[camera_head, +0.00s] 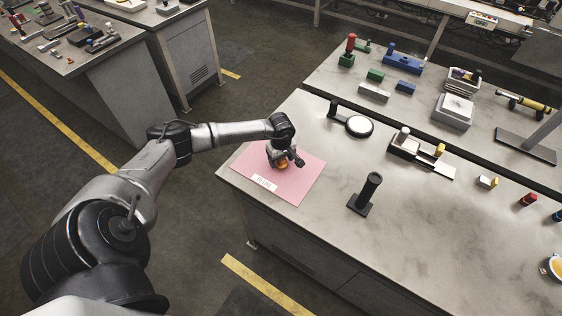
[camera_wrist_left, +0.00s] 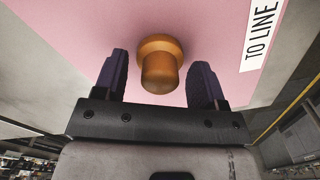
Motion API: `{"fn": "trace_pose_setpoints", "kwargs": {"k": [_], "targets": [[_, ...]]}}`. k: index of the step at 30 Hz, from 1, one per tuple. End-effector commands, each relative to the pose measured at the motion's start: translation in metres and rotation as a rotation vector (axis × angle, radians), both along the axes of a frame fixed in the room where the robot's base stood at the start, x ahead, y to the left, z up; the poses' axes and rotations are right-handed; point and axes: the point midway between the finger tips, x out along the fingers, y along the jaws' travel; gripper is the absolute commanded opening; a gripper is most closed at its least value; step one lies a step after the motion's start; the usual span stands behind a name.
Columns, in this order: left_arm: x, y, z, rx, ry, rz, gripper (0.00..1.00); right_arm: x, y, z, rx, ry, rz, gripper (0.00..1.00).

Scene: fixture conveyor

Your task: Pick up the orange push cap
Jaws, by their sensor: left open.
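The orange push cap (camera_wrist_left: 160,66) stands on a pink mat (camera_wrist_left: 60,25) marked "TO LINE". In the head view a bit of the cap (camera_head: 282,165) shows below my left gripper (camera_head: 285,160), over the pink mat (camera_head: 300,185) at the table's near left corner. In the left wrist view my left gripper (camera_wrist_left: 160,78) is open, with one finger on each side of the cap and a gap to both. My right gripper is not in view.
A black post on a base (camera_head: 368,192) stands right of the mat. A round white-topped device (camera_head: 359,126) and a fixture with a yellow part (camera_head: 420,152) lie farther back. Small coloured caps lie at the right. The table's front middle is clear.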

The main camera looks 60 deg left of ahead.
Motion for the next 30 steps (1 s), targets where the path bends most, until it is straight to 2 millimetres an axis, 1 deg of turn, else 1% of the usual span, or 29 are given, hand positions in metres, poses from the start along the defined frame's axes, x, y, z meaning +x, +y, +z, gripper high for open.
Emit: {"fn": "trace_pose_setpoints", "kwargs": {"k": [3, 4, 20, 26, 30], "targets": [[0.0000, 0.0000, 0.0001, 0.000, 0.000, 0.000, 0.65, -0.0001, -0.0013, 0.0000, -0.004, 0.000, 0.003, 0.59], [0.0000, 0.0000, 0.0001, 0.000, 0.000, 0.000, 0.63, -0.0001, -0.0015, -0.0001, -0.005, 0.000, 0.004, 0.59], [0.0000, 0.0000, 0.0003, 0.000, 0.000, 0.000, 0.12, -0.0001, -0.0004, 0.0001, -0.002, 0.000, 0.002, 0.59], [0.0000, 0.0000, 0.0005, 0.000, 0.000, 0.000, 0.12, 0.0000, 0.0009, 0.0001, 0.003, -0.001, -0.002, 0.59], [0.0001, 0.0004, 0.0041, 0.001, 0.000, 0.000, 0.12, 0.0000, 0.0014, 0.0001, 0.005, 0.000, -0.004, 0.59]]}}
